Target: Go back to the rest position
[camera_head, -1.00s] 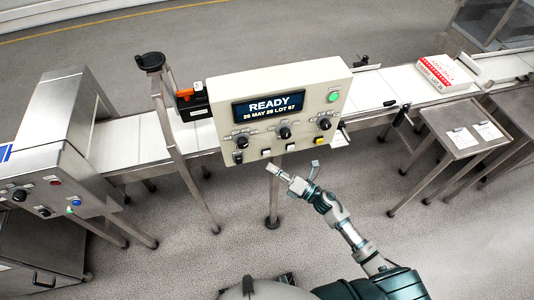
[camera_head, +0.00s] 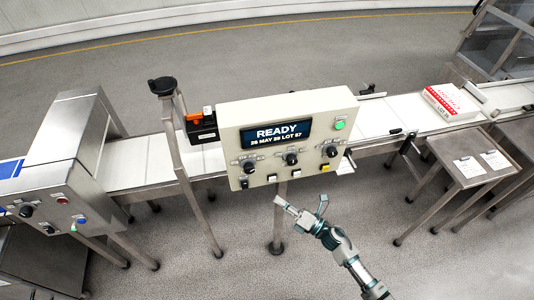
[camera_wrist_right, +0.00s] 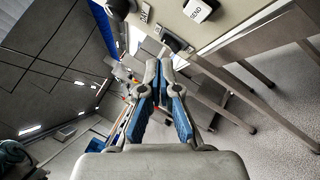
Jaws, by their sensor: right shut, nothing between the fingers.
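My right gripper (camera_head: 281,203) is below the control panel (camera_head: 290,130), apart from it, with its arm coming up from the lower right. In the right wrist view its two blue-padded fingers (camera_wrist_right: 160,68) meet at the tips with nothing between them. The cream panel has a screen reading READY, 26 MAY 26 LOT 57, several black knobs and a lit green button (camera_head: 340,125). My left gripper is not in view.
A conveyor (camera_head: 385,120) runs behind the panel. A steel machine (camera_head: 70,140) stands at the left. A red and white box (camera_head: 450,101) sits on the belt at the right. A side table (camera_head: 460,177) bears two white cards. The floor below the panel is clear.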

